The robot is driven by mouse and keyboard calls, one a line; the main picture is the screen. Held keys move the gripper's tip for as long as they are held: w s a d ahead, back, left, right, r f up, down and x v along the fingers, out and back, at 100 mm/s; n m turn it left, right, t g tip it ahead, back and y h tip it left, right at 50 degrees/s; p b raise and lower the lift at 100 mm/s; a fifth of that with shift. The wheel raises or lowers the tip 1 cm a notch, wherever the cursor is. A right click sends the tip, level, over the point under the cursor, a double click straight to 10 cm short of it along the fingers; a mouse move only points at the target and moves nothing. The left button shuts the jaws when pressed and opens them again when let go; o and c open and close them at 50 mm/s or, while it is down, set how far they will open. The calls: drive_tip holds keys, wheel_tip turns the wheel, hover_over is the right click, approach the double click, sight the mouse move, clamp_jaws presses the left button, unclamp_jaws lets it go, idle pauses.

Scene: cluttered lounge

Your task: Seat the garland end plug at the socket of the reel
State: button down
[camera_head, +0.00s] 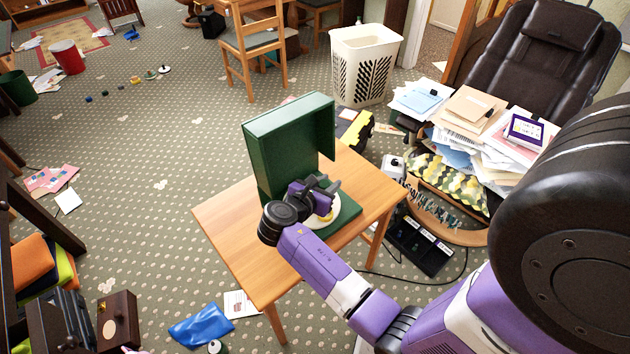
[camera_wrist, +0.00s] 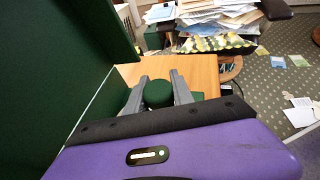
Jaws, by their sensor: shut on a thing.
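My gripper (camera_head: 326,186) is over the wooden table, in front of a dark green upright panel. In the wrist view my gripper's grey fingers (camera_wrist: 160,80) are closed on both sides of a dark green round piece (camera_wrist: 158,94). It may be the garland end plug, but I cannot tell for sure. A round white and yellow piece (camera_head: 322,222), perhaps part of the reel, shows just below the gripper on a green base (camera_head: 347,213). My gripper partly covers it. I cannot make out the socket, or whether the held piece touches anything.
The green upright panel (camera_head: 285,145) stands close beside the gripper and fills the left of the wrist view. The wooden table (camera_head: 240,240) is bare at its front left. A paper-covered surface and a dark recliner (camera_head: 535,50) stand to the right. A white basket (camera_head: 364,65) stands behind.

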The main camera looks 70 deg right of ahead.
drive_tip(key=shift+s+a+m+g, duration=0.2)
drive_tip(key=shift+s+m+g, duration=0.2)
drive_tip(key=shift+s+g, duration=0.1)
drive_tip(key=shift+r+p, duration=0.25)
drive_tip(key=shift+p, duration=0.45)
drive_tip(key=shift+f+b, duration=1.65)
drive_tip(key=shift+f, duration=1.4)
drive_tip(key=shift+p, duration=1.3)
drive_tip(key=shift+f+b, duration=0.9)
drive_tip(key=shift+f, duration=0.5)
drive_tip(key=c, duration=1)
unclamp_jaws()
drive_tip(key=shift+w, duration=0.1)
